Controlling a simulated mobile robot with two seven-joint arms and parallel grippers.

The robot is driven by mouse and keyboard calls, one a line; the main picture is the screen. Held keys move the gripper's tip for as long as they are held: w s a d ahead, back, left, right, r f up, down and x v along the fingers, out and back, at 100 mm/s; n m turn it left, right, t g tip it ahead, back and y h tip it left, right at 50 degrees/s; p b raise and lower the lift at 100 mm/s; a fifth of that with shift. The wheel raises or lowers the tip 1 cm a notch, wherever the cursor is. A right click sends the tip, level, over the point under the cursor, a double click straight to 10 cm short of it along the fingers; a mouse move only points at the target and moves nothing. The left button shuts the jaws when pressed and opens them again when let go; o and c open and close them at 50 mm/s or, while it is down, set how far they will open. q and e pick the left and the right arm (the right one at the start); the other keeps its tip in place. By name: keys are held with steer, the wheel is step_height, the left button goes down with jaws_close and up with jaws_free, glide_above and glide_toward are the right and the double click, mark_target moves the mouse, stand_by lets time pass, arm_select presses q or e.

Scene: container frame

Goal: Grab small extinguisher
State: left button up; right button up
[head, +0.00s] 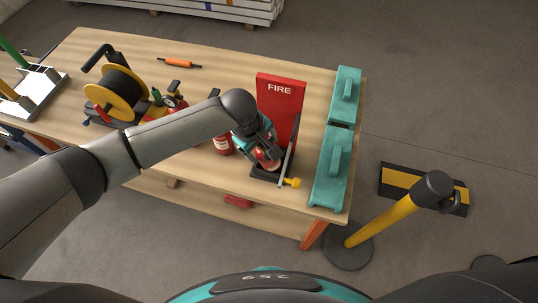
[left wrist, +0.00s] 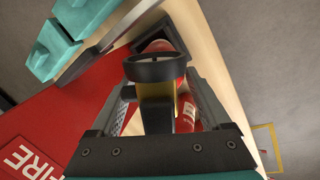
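A small red extinguisher (head: 268,161) sits in the dark base of a red FIRE stand (head: 282,95) on the wooden table, partly hidden by my left gripper (head: 262,153). The gripper reaches down at it from above. In the left wrist view the two fingers (left wrist: 158,100) stand apart, one on each side of a black ring-shaped top with a yellow part (left wrist: 158,105). Red surfaces show behind and between them; contact with the fingers cannot be made out. Another red extinguisher (head: 222,143) stands left of the stand. My right gripper is not in view.
Two teal boxes (head: 332,165) line the table's right edge, close to the stand. A yellow cable reel (head: 113,95) and an orange-handled tool (head: 180,63) lie left. A yellow post (head: 385,217) stands on the floor at right. A yellow knob (head: 292,182) is beside the stand's base.

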arm_select(q)
jaws_close()
stand_by(0.4)
steer(key=shift+w+d+r, duration=0.1)
steer(key=shift+w+r, duration=0.05)
steer(key=shift+r, duration=0.05)
